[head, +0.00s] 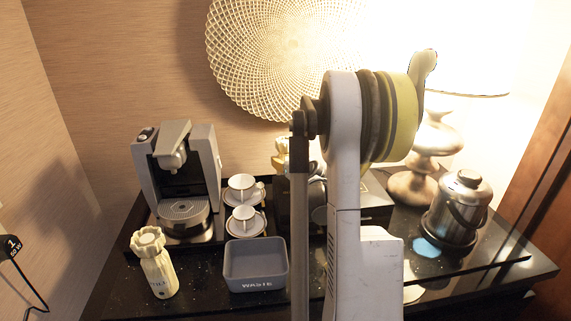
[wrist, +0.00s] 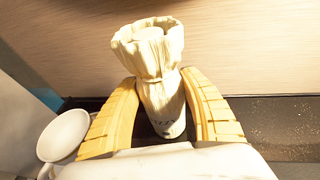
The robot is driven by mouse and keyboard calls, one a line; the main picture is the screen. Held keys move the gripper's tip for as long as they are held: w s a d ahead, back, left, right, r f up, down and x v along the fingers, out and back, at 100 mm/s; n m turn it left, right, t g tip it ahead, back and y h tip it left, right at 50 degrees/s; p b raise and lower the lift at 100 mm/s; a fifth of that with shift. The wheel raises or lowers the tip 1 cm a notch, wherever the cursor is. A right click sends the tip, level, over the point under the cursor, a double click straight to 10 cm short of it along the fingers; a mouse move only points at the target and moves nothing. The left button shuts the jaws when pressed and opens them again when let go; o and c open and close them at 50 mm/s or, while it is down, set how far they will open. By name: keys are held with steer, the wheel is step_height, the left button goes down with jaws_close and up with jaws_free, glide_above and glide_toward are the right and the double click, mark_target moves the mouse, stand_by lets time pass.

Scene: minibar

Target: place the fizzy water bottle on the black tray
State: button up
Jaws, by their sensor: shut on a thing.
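A bottle with a pleated cream wrap, tied at the neck, stands between my fingers in the wrist view (wrist: 160,85); I take it for the fizzy water bottle. My gripper (wrist: 160,80) is shut on it, one yellow ridged finger on each side. The black tray (head: 132,238) lies under the coffee machine and cups. A similar bottle (head: 158,272) stands front left.
The coffee machine (head: 178,175) stands left, with two white cups (head: 243,215) on saucers beside it. A grey waste bin (head: 255,268) is in front. A metal ice bucket (head: 459,210) and lamp (head: 425,165) stand right. A white cup (wrist: 65,135) is near my left finger.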

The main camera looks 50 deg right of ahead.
steer(key=shift+s+r, duration=0.1)
steer(key=o, duration=1.4)
